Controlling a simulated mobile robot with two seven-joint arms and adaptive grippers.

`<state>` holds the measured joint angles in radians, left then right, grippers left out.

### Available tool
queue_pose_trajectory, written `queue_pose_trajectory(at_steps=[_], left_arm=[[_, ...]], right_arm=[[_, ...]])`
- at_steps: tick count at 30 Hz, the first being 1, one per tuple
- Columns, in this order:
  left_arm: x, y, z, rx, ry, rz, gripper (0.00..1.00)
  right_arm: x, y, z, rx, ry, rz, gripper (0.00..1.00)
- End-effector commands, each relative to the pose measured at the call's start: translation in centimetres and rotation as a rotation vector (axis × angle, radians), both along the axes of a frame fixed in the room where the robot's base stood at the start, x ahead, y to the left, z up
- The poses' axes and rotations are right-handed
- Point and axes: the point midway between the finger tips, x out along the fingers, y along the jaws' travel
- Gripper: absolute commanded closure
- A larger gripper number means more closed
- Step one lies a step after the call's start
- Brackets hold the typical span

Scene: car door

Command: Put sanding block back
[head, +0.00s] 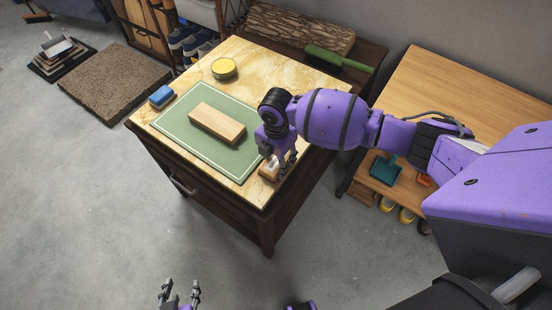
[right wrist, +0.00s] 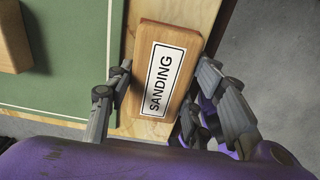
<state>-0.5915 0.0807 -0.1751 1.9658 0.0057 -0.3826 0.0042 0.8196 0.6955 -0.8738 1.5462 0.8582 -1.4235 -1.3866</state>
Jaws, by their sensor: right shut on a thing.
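The sanding block is a small wooden block (right wrist: 180,38) with a white label reading SANDING. My right gripper (right wrist: 165,82) is shut on it, with a finger against each long side. In the head view the block (head: 268,169) shows partly behind the fingers of my right gripper (head: 282,167), at the right front corner of the worktop, beside the green mat (head: 183,136). I cannot tell whether it touches the worktop. My left gripper (head: 181,293) is open and empty at the bottom edge, over the floor.
A larger plain wooden block (head: 217,124) lies on the mat. A wooden shelf table (head: 440,88) stands at the right.

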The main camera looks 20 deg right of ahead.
Motion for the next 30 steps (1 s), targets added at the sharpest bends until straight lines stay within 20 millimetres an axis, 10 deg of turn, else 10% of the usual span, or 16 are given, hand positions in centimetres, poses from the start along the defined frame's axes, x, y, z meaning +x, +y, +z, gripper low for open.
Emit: queue_pose_trajectory(at_steps=[7, 8, 12, 23, 30], left_arm=[[-0.2, 0.2, -0.2, 0.006, 0.004, -0.004, 0.6], [-0.2, 0.3, -0.2, 0.006, 0.004, -0.005, 0.6], [-0.2, 0.3, -0.2, 0.007, 0.004, -0.006, 0.6], [-0.1, 0.3, -0.1, 0.006, 0.002, -0.005, 0.6], [0.2, 0.1, 0.3, 0.001, -0.003, -0.003, 0.6]], right_arm=[[0.0, 0.0, -0.3, 0.0, 0.0, -0.001, 0.77], [0.0, 0.0, -0.3, 0.0, 0.0, -0.001, 0.51], [0.0, 0.0, -0.2, 0.0, -0.001, -0.001, 0.33], [0.1, 0.0, 0.1, 0.0, -0.002, -0.001, 0.33], [0.2, 0.0, 4.0, 0.001, -0.007, 0.001, 0.33]])
